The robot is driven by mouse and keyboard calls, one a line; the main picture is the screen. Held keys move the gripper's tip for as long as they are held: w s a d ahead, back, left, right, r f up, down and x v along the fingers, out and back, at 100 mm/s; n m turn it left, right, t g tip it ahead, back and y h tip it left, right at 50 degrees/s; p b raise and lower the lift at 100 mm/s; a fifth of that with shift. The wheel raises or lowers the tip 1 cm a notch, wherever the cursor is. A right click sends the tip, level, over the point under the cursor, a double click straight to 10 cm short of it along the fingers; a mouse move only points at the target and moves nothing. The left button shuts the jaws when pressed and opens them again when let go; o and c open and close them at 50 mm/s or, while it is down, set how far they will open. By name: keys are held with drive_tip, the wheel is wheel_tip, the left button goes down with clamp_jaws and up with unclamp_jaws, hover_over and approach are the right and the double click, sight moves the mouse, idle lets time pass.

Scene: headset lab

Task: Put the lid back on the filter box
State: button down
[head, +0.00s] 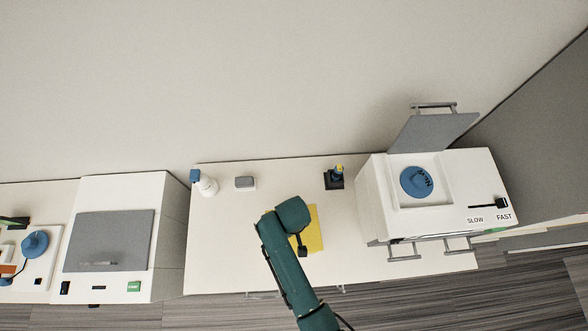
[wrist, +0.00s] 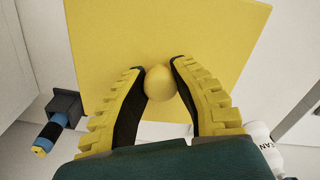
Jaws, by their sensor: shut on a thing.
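A flat yellow square lid (head: 315,228) with a round yellow knob shows under my gripper (head: 303,243) near the middle of the table. In the wrist view the lid (wrist: 165,35) fills the upper middle. My gripper (wrist: 158,72) is shut on the lid's knob (wrist: 159,86), with one yellow-ribbed finger on each side. My arm hides part of the lid in the head view. I cannot make out a separate filter box, and I cannot tell whether the lid is resting on something or held above the table.
A white bottle with a blue cap (head: 206,185) and a small grey-topped block (head: 245,183) stand at the back left. A dark holder with a blue-and-yellow item (head: 335,179) stands behind the lid. White machines flank the table; the right one (head: 447,200) has its grey cover raised.

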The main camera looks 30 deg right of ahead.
drive_tip(key=shift+a+f+b, duration=0.1)
drive_tip(key=shift+f+b, duration=0.3)
drive_tip(key=shift+b, duration=0.15)
wheel_tip(320, 180, down, 5)
drive_tip(key=b, duration=0.4)
drive_tip(key=shift+b, duration=0.35)
drive_tip(key=shift+p, duration=0.3)
drive_tip(key=shift+f, duration=0.5)
idle(1.5)
drive_tip(key=shift+c, duration=1.7)
unclamp_jaws()
